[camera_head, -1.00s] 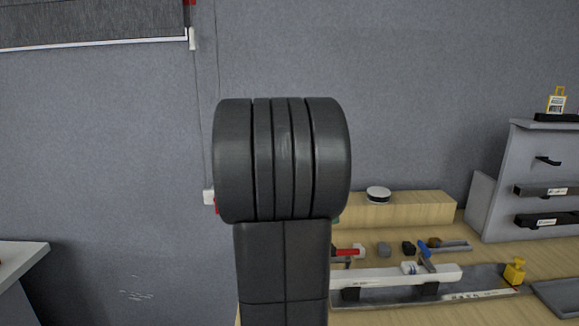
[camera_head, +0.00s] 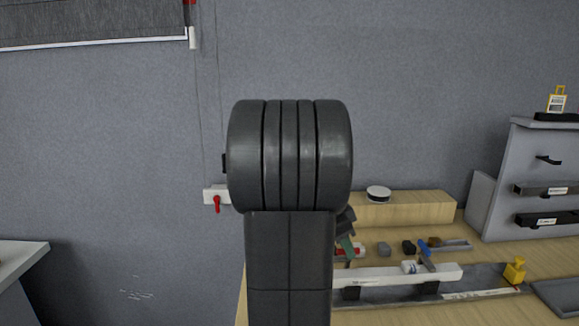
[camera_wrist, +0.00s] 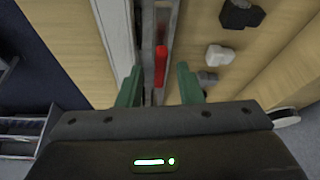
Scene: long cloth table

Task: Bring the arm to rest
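My gripper (camera_wrist: 159,85) shows two green fingers spread apart in the wrist view, with nothing held between them. In the head view my gripper (camera_head: 347,246) peeks out at the right of my dark arm, which hides most of it. The wrist view looks down past the fingers at the wooden table (camera_wrist: 75,50). A red-handled tool (camera_wrist: 161,65) lies beyond the fingertips, seen through the gap. My arm stands upright in the middle of the head view.
A long white bar (camera_head: 390,277) and several small tools lie on the table to the right. A wooden block (camera_head: 415,210) with a round white item (camera_head: 378,194) stands behind. A white table (camera_head: 20,250) is at left.

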